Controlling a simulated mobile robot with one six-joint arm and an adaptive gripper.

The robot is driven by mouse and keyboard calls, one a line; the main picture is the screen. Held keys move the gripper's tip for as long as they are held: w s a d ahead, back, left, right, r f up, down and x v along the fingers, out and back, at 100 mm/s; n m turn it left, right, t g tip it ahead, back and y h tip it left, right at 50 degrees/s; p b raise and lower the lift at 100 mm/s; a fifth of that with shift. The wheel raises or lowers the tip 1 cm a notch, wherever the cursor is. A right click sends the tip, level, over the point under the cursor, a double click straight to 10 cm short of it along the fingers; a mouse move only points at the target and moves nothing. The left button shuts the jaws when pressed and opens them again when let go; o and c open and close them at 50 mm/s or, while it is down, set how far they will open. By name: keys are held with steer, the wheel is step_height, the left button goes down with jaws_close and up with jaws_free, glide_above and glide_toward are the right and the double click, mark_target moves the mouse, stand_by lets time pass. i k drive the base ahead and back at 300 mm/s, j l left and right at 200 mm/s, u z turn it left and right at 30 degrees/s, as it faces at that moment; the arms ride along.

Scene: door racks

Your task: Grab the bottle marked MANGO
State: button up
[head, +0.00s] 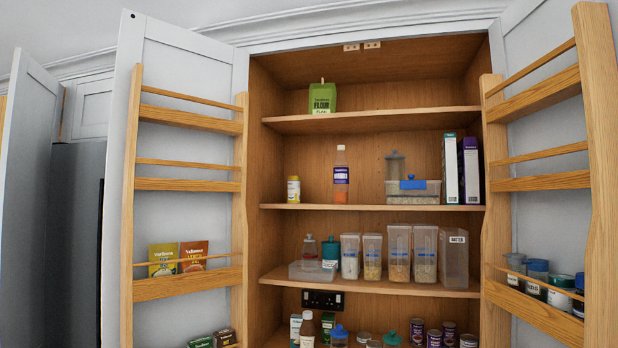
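A clear bottle (341,174) with a white cap, a purple label and orange contents at the bottom stands upright on the second shelf from the top, near the middle. Its label is too small to read, so I cannot tell whether it says MANGO. My gripper is not in view.
The wooden cupboard stands open, with door racks left (189,282) and right (540,312). A yellow tub (293,189) stands left of the clear bottle, with free shelf between. A lidded container (413,192) is to its right. The shelf above holds a green flour bag (322,98).

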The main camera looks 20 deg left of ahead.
mark_target(341, 169)
steer(key=z, duration=1)
steer(key=i+z, duration=0.1)
steer(key=z, duration=0.85)
steer(key=j+z, duration=0.1)
steer(key=z, duration=0.9)
steer(key=j+z, duration=0.1)
steer(key=z, duration=0.4)
steer(key=j+z, duration=0.35)
steer(key=z, duration=0.15)
steer(key=k+j+z, duration=0.1)
steer(key=j+z, duration=0.2)
steer(key=z, duration=0.2)
steer(key=k+j+z, duration=0.15)
steer(key=j+z, duration=0.15)
steer(key=z, duration=0.2)
steer(key=k+j+z, duration=0.15)
steer(key=z, duration=0.3)
steer(key=k+j+z, duration=0.1)
steer(key=k+j, duration=0.4)
steer(key=k+l, duration=0.1)
steer(key=l, duration=0.4)
steer(key=k+l, duration=0.1)
steer(key=l, duration=0.45)
steer(key=z, duration=0.45)
steer(key=l+z, duration=0.1)
steer(key=z, duration=0.8)
steer(key=l+z, duration=0.1)
steer(key=z, duration=2.75)
steer(key=j, duration=0.1)
